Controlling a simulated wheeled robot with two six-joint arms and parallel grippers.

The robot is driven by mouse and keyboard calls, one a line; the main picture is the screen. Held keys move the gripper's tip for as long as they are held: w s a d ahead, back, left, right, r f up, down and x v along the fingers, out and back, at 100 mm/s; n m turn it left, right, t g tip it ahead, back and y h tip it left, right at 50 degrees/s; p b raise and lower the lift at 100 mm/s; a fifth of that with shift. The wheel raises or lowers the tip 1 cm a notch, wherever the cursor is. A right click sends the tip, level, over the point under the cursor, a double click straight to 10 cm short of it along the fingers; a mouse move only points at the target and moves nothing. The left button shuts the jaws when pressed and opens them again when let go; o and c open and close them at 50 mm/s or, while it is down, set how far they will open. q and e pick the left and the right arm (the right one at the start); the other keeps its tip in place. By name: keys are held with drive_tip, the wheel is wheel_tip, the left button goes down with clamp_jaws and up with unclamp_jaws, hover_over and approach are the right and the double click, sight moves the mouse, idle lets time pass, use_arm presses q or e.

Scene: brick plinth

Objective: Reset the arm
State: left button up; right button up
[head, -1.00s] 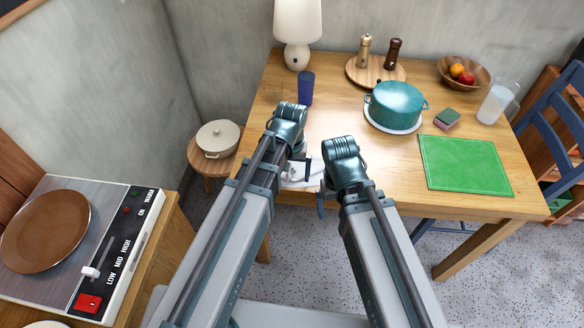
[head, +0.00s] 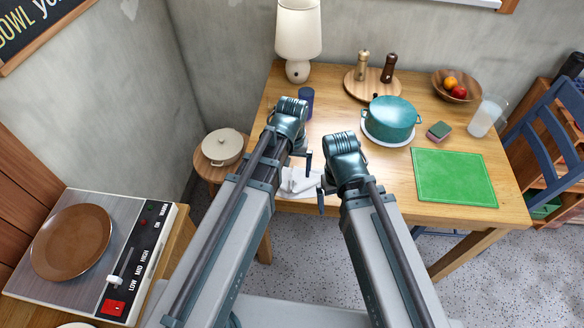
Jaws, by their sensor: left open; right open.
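My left gripper (head: 307,163) hangs at the front edge of the wooden table, its fingers partly hidden by its own wrist. It is open, and I see nothing held in it. My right gripper (head: 322,198) is just to the right and lower in the picture, also open with nothing visible in it. Its fingers are mostly hidden behind its wrist. Both arms reach forward side by side from the bottom of the head view. A white cloth (head: 297,184) lies at the table's front edge, seen between the two grippers.
The table (head: 340,110) carries a lamp (head: 298,38), blue cup (head: 306,98), teal pot (head: 390,117), green mat (head: 453,177), sponge (head: 439,131), glass (head: 487,116) and fruit bowl (head: 440,82). A cooker (head: 140,255) with a brown plate (head: 72,242) stands left. A lidded pot (head: 222,147) sits on a stool.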

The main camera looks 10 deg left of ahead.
sight(292, 193)
use_arm(q)
drive_tip(key=shift+f, duration=0.15)
wheel_tip(292, 193, down, 9)
drive_tip(key=b, duration=0.9)
drive_tip(key=shift+f, duration=0.2)
drive_tip(key=shift+w+r, duration=0.3)
drive_tip(key=shift+w, duration=0.65)
